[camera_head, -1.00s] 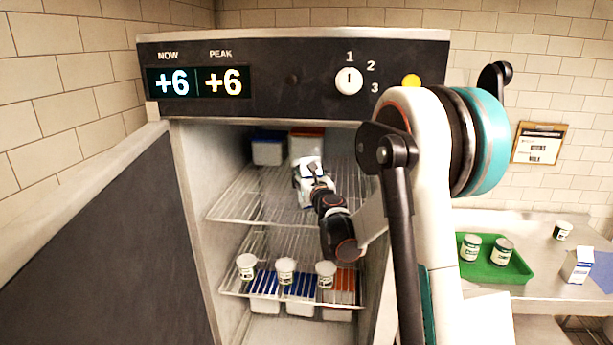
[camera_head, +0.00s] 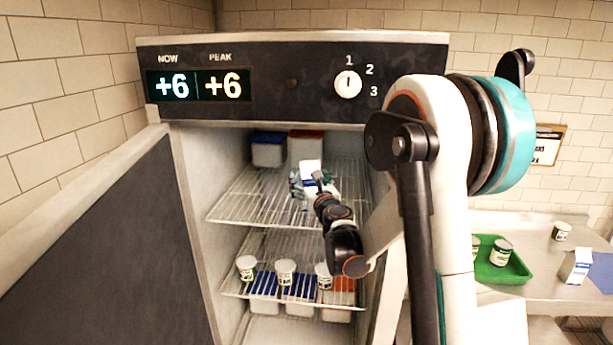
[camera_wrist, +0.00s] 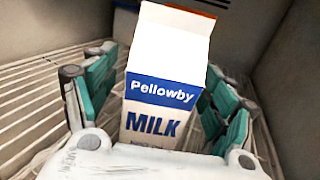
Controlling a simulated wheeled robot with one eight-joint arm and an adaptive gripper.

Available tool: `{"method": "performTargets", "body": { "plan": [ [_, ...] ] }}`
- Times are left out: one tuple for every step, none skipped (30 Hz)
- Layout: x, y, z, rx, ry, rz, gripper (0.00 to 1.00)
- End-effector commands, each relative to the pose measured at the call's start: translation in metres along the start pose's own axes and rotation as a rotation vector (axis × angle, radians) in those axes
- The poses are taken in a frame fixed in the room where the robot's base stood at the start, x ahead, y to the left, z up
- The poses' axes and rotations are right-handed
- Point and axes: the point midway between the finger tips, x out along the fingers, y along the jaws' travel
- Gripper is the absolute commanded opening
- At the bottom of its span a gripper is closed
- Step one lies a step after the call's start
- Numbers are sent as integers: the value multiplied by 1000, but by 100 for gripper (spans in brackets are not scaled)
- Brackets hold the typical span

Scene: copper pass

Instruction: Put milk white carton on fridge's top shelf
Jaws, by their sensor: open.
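The white milk carton (camera_wrist: 165,85) with a blue "Pellowby" band stands upright on the fridge's top wire shelf (camera_head: 250,200). In the head view the carton (camera_head: 311,170) is partly hidden behind my gripper. My gripper (camera_head: 308,186) is inside the fridge at the top shelf, in front of the carton. In the wrist view its teal-padded fingers (camera_wrist: 160,95) are spread on both sides of the carton, with gaps visible between pads and carton. The carton's lower part is hidden by the gripper body.
Containers with a blue lid (camera_head: 268,150) and a red lid (camera_head: 306,147) stand at the back of the top shelf. Several white cups, one at the left (camera_head: 246,268), stand on the lower shelf. The fridge door (camera_head: 100,250) is open at left. Another carton (camera_head: 575,266) stands on the right counter.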

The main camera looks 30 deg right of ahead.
Motion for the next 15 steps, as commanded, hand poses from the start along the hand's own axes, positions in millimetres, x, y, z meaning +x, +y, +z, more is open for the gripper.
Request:
{"method": "performTargets", "body": {
  "plan": [
    [-12, 0, 2, 0, 0, -1, 77],
    [-19, 0, 2, 0, 0, -1, 77],
    [-27, 0, 2, 0, 0, -1, 77],
    [-33, 0, 2, 0, 0, -1, 77],
    [-38, -1, 1, 0, 0, -1, 77],
    [-46, -1, 1, 0, 0, -1, 77],
    [-50, -1, 1, 0, 0, -2, 77],
    [-55, -1, 1, 0, 0, -1, 77],
    [-60, -1, 1, 0, 0, -1, 77],
    [-64, -1, 1, 0, 0, -1, 77],
    [-67, -1, 1, 0, 0, -1, 77],
    [-70, -1, 1, 0, 0, -1, 77],
    [-72, 0, 0, 0, 0, -1, 77],
    [-74, 0, 0, 0, 0, -1, 77],
    [-76, 0, 0, 0, 0, -1, 77]
  ]
}}
